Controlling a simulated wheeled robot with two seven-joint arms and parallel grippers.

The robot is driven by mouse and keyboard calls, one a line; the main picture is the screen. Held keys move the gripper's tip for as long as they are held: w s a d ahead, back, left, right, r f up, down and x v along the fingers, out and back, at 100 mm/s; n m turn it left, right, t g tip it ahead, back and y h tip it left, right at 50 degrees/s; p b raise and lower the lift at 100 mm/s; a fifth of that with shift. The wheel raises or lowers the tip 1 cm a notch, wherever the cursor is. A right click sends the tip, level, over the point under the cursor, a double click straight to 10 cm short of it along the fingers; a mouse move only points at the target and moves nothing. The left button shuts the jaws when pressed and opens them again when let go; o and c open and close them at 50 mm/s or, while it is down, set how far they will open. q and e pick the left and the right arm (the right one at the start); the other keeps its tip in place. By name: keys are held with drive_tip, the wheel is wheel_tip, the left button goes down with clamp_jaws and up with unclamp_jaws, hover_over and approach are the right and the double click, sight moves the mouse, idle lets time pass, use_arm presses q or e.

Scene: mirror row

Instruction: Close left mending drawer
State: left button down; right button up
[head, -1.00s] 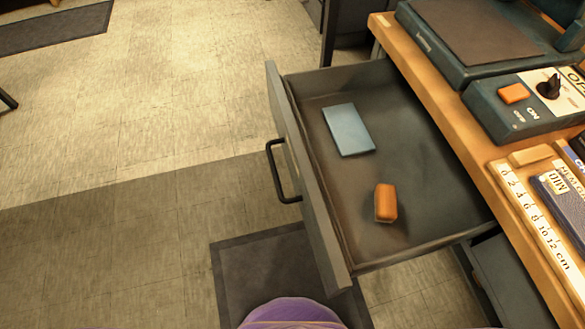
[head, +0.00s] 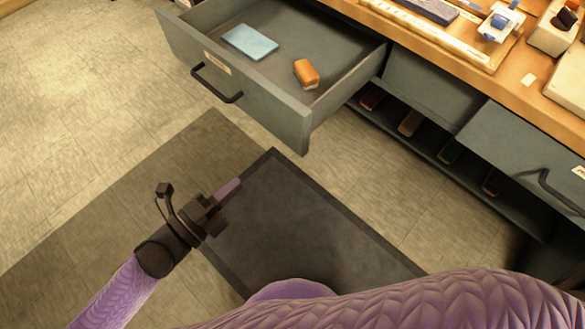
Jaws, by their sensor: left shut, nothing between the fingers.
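The left mending drawer (head: 262,103) is a grey drawer pulled well out from under the wooden workbench, at the top of the head view. Its front has a black bar handle (head: 217,86) and a small label (head: 217,63). A light blue flat item (head: 250,42) and an orange block (head: 306,73) lie inside. My left gripper (head: 230,189) is shut and empty, low and left of the drawer front and apart from it. My right gripper is out of view; a purple arm (head: 420,303) crosses the bottom right.
The workbench top (head: 470,62) holds a ruler and several tools. A second drawer (head: 520,150) with a black handle sits closed at the right. An open lower shelf (head: 430,150) holds several items. A dark mat (head: 310,225) lies on clear floor.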

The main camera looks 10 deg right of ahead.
use_arm(q)
drive_tip(key=b, duration=0.4)
approach(295, 131)
drive_tip(key=x, duration=0.6)
drive_tip(key=shift+w+d+f, duration=0.15)
drive_tip(key=shift+w+d, duration=0.3)
drive_tip(key=shift+d, duration=0.15)
use_arm(e)
drive_tip(key=f, duration=0.4)
drive_tip(key=shift+w+d+f, duration=0.1)
drive_tip(key=shift+d+f, duration=0.1)
use_arm(q)
drive_tip(key=shift+w, duration=0.1)
